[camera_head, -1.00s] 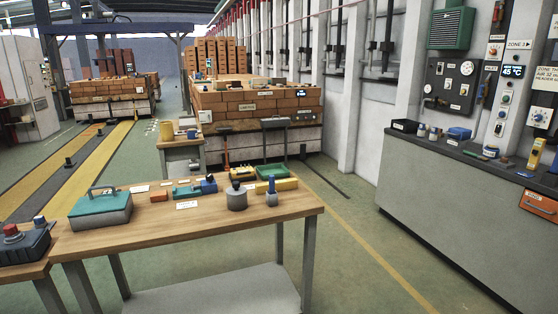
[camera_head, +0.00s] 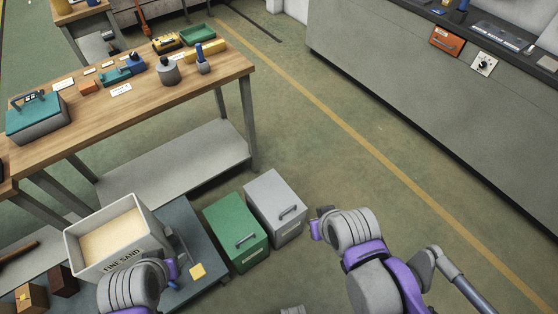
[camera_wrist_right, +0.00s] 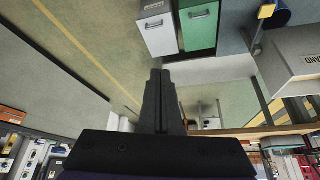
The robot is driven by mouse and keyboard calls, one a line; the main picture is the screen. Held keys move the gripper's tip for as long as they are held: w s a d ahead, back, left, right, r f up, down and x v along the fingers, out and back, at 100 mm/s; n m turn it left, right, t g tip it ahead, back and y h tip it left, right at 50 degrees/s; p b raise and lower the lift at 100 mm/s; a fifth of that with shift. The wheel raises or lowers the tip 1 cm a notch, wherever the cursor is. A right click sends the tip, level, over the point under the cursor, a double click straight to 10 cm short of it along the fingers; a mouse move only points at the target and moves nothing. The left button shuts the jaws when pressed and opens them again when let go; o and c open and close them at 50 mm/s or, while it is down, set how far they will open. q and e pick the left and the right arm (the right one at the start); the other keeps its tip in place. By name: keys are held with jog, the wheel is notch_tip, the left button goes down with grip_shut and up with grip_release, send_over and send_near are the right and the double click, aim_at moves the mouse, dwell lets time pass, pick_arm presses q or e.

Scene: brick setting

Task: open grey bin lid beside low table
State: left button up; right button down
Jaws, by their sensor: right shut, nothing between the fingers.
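The grey bin (camera_head: 275,208) stands on the floor to the right of the low table (camera_head: 205,273), with a green bin between them. Its lid is down, and a dark bar handle (camera_head: 287,212) sits on it. In the right wrist view the grey bin (camera_wrist_right: 159,36) is at the top, beyond the fingertips. My right gripper (camera_wrist_right: 160,72) is shut and empty, apart from the bin. In the head view my right arm is right of the grey bin; its fingers cannot be made out. Part of my left arm shows at bottom left, but its gripper does not.
The green bin (camera_head: 237,231) is close beside the grey one. A wooden workbench (camera_head: 150,105) stands behind. Floor right of the grey bin is clear.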

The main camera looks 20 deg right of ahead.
jog(key=w+f+m+y+b, duration=0.1)
jog(key=w+f+m+b, duration=0.5)
jog(key=w+f+m, duration=0.3)
jog(key=m+t+y+b, duration=0.2)
jog(key=m+b, duration=1)
jog(key=m, duration=1.1)
send_over(290, 218)
jog(key=s+d, duration=0.2)
jog(key=s, duration=0.3)
notch_tip(290, 218, down, 40)
jog(key=r, duration=0.1)
jog(key=x, duration=0.9)
jog(key=shift+s+f, duration=0.1)
jog(key=shift+f, duration=0.2)
pick_arm(q)
notch_tip(290, 218, down, 21)
jog(key=s+g, duration=0.1)
jog(key=shift+s+f, duration=0.15)
jog(key=shift+s, duration=0.15)
pick_arm(e)
jog(key=shift+d+r, duration=0.1)
jog(key=shift+r, duration=0.05)
